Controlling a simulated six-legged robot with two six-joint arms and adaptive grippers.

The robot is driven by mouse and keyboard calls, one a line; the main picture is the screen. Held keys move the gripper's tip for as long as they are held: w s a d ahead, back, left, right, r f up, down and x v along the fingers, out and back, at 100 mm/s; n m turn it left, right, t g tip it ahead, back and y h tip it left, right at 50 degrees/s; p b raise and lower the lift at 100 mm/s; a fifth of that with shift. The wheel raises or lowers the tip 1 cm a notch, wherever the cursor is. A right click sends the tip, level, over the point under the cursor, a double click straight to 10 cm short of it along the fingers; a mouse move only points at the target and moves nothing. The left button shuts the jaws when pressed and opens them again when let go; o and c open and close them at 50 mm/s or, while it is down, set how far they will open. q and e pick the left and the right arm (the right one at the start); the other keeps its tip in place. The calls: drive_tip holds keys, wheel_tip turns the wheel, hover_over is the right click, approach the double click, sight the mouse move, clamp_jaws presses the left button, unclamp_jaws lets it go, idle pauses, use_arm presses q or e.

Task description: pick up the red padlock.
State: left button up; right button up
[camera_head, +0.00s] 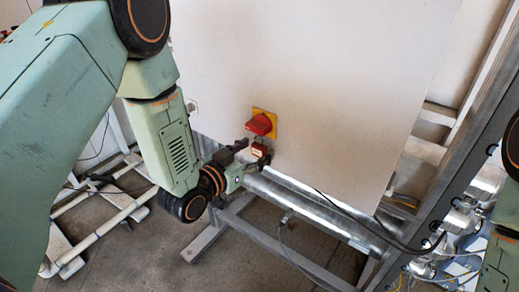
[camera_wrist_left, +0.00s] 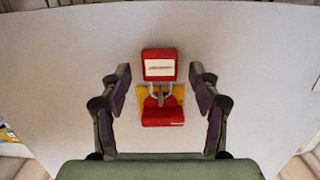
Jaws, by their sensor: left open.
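The red padlock (camera_head: 258,149) has a pale label and hangs below a red switch handle (camera_head: 260,124) on a yellow plate (camera_head: 271,117). In the left wrist view the scene appears upside down. There the padlock (camera_wrist_left: 160,66) is above the handle (camera_wrist_left: 162,116), with its grey shackle between them. My left gripper (camera_head: 248,156) is open at the padlock. In the wrist view its two dark fingers (camera_wrist_left: 161,78) stand left and right of the padlock, with a visible gap on each side. Exact depth is hard to tell. My right gripper is out of view.
The switch sits on a large pale panel (camera_head: 330,75). A shiny metal pipe (camera_head: 310,204) and a grey frame run below it. A metal post with pipes and cables (camera_head: 445,235) stands at the right. White tubing (camera_head: 110,220) lies at the lower left.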

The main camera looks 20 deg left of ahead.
use_arm(q)
drive_tip(key=shift+s+a, duration=0.1)
drive_tip(key=shift+a, duration=0.1)
drive_tip(key=shift+c, duration=1)
drive_tip(key=shift+d, duration=0.35)
drive_tip(key=c, duration=0.4)
drive_tip(key=shift+a, duration=0.25)
drive_tip(key=c, duration=0.7)
drive_tip(key=shift+d, duration=0.15)
drive_tip(key=shift+r, duration=0.15)
